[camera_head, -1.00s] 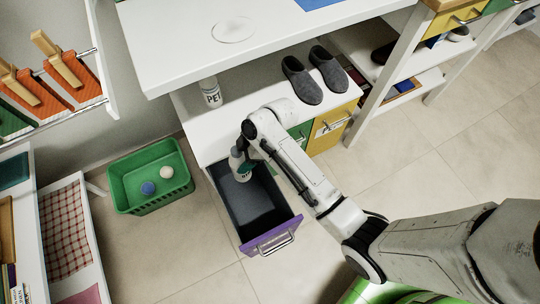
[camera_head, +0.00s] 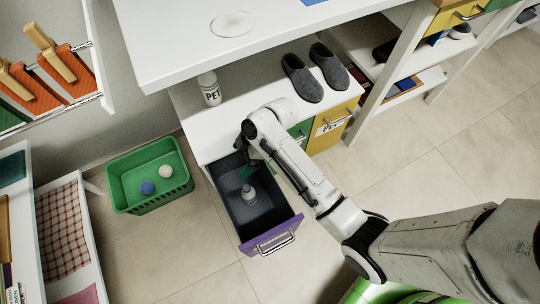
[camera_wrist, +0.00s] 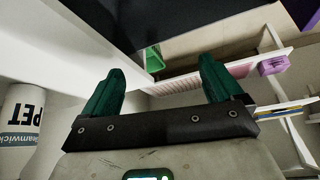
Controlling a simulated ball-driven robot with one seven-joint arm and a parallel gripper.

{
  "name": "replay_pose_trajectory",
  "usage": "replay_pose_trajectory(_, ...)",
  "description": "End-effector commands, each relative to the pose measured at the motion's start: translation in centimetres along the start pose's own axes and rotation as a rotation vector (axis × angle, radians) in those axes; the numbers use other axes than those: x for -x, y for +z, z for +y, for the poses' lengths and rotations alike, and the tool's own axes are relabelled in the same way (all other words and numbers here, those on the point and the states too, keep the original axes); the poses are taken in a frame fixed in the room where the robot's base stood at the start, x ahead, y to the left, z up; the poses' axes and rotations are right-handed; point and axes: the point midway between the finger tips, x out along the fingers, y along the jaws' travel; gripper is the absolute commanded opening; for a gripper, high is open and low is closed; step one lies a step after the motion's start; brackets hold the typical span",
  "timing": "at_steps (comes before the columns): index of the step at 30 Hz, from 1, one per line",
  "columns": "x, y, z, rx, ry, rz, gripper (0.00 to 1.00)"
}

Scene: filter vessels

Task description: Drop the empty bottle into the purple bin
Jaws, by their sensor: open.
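A small bottle (camera_head: 249,194) with a grey-white body is inside the dark interior of the open purple-fronted bin (camera_head: 272,236), below my gripper. Whether it rests on the floor of the bin or is still falling I cannot tell. My gripper (camera_head: 247,171) is over the bin near its back end, and its green fingers stand apart. The bin's dark inside (camera_wrist: 215,15) fills the top of that view.
A white bottle labelled PET (camera_head: 210,90) stands on the white cabinet top, also in the wrist view (camera_wrist: 22,122). Grey slippers (camera_head: 303,80) sit to its right. A green basket (camera_head: 150,205) with two balls is on the floor at left. A white tabletop (camera_head: 165,50) overhangs the cabinet.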

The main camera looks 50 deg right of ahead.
Motion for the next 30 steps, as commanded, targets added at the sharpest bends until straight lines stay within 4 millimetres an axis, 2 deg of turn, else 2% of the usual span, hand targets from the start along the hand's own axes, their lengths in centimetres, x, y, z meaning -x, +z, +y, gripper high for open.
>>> replay_pose_trajectory(5, 1.6, -0.1, 0.1, 0.0, 0.002, 0.001, 0.93)
replay_pose_trajectory(12, 6.2, -0.1, 0.1, -0.001, 0.003, 0.001, 0.93)
replay_pose_trajectory(18, 9.4, -0.1, 0.0, -0.001, 0.002, 0.001, 0.93)
replay_pose_trajectory(24, 10.7, 0.0, 0.0, 0.0, 0.0, 0.0, 0.93)
replay_pose_trajectory(30, 10.8, 0.0, 0.0, 0.0, 0.0, 0.0, 0.93)
